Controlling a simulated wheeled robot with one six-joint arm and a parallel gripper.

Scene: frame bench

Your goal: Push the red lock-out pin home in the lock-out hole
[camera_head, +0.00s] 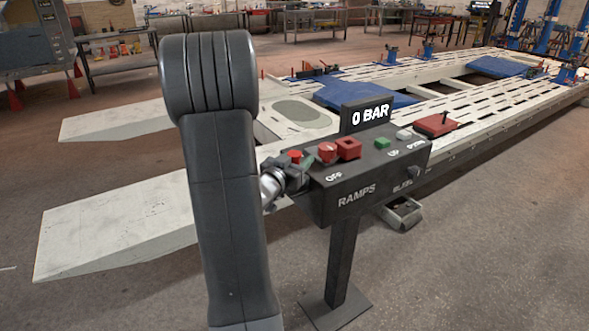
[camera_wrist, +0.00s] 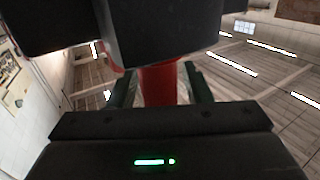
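The grey control box (camera_head: 360,185) stands on a dark post. My gripper (camera_head: 299,165) is at the box's left end. A small red cap (camera_head: 295,155), perhaps the lock-out pin, shows at the gripper. In the wrist view a red cylindrical part (camera_wrist: 160,85) lies between the two dark green fingers of my gripper (camera_wrist: 161,84). Narrow pale strips show beside the red part, so I cannot tell whether the fingers touch it. A dark block (camera_wrist: 175,30) covers the far end of the red part. The lock-out hole cannot be made out.
On the box are a red round knob (camera_head: 327,151), a red block (camera_head: 349,148), a green button (camera_head: 382,143) and a "0 BAR" display (camera_head: 371,114). A pedal (camera_head: 403,212) lies on the floor. White ramps (camera_head: 120,235) and a slotted frame bench (camera_head: 490,100) stand behind.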

